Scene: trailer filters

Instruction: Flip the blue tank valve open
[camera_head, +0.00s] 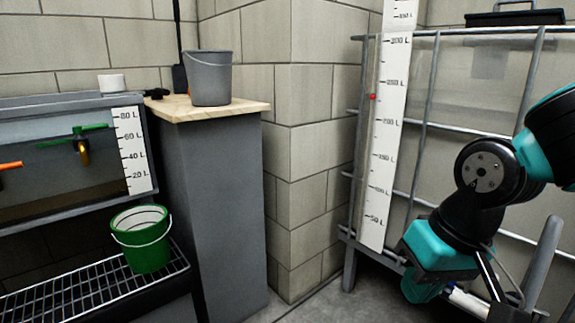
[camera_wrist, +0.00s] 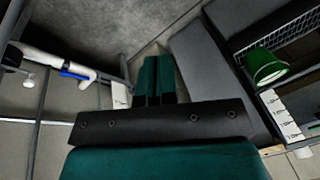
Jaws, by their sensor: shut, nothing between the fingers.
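The blue valve handle (camera_wrist: 76,74) shows in the wrist view, left of my fingers, beside a white pipe (camera_wrist: 52,63). In the head view, a small white and blue part (camera_head: 456,289) shows low by the large caged tank (camera_head: 470,135), partly behind my arm. I cannot tell there how the handle is turned. My gripper (camera_wrist: 157,62) shows its two teal fingers shut together, with nothing between them. It is apart from the blue handle. In the head view, my arm is at the right, in front of the tank, and the fingertips are not clearly seen.
A grey pillar with a wooden top (camera_head: 252,105) bears a grey bucket (camera_head: 210,80). At left, a smaller tank (camera_head: 60,185) has a green valve handle (camera_head: 70,139) above a green bucket (camera_head: 143,250) on a grated shelf (camera_head: 75,290). Metal bars (camera_head: 423,130) surround the large tank.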

